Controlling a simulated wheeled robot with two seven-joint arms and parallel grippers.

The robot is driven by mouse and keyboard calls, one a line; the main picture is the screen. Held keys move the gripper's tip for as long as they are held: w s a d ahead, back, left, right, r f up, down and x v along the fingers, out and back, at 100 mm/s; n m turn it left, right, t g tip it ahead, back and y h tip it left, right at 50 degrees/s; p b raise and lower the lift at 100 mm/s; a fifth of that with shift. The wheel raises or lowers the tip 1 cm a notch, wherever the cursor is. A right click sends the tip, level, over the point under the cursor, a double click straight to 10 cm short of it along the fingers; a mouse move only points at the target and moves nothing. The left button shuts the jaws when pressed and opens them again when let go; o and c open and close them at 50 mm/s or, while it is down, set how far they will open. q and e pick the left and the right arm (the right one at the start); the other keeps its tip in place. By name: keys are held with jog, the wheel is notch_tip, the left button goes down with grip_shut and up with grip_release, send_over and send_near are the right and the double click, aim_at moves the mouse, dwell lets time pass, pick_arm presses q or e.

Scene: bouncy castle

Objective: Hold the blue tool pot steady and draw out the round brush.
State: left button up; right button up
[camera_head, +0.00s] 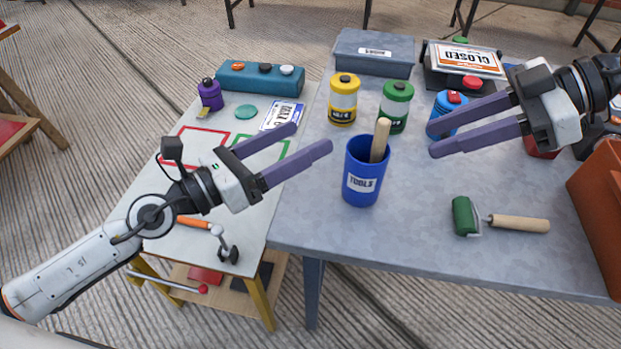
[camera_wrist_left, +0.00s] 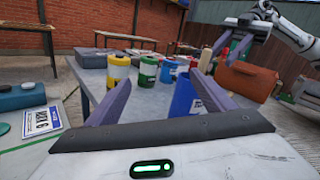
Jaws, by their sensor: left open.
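The blue tool pot (camera_head: 361,187) with a white TOOLS label stands upright near the front left of the grey table. The round brush's pale wooden handle (camera_head: 379,140) sticks up out of it; its lower end is hidden inside. My left gripper (camera_head: 314,139) is open and empty, to the left of the pot and apart from it. In the left wrist view the pot (camera_wrist_left: 184,97) shows partly behind the right finger. My right gripper (camera_head: 432,141) has its two fingers apart with nothing between them, to the right of the handle and near the blue canister (camera_head: 446,117).
The yellow canister (camera_head: 343,101) and green canister (camera_head: 395,104) stand behind the pot. A green roller (camera_head: 465,217) lies to its right. An orange-brown box (camera_head: 600,205) fills the right edge. The grey tabletop (camera_head: 415,225) is clear in front of the pot.

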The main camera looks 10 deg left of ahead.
aim_at(363, 177)
pick_arm(q)
jog(key=s+d+f+m+g, duration=0.1)
jog(key=m, duration=0.1)
jog(key=s+d+f+m+g, duration=0.1)
jog(key=m+g, duration=0.1)
jog(key=s+d+f+m+g, duration=0.1)
jog(key=shift+s+d+f+m+g, duration=0.15)
jog(key=shift+s+d+m+g, duration=0.15)
jog(key=shift+m, duration=0.1)
jog(key=shift+s+d+f+m+g, duration=0.1)
jog(key=shift+s+f+m+g, duration=0.15)
jog(key=shift+f+m, duration=0.2)
jog(key=x, duration=1)
jog(key=shift+f, duration=0.35)
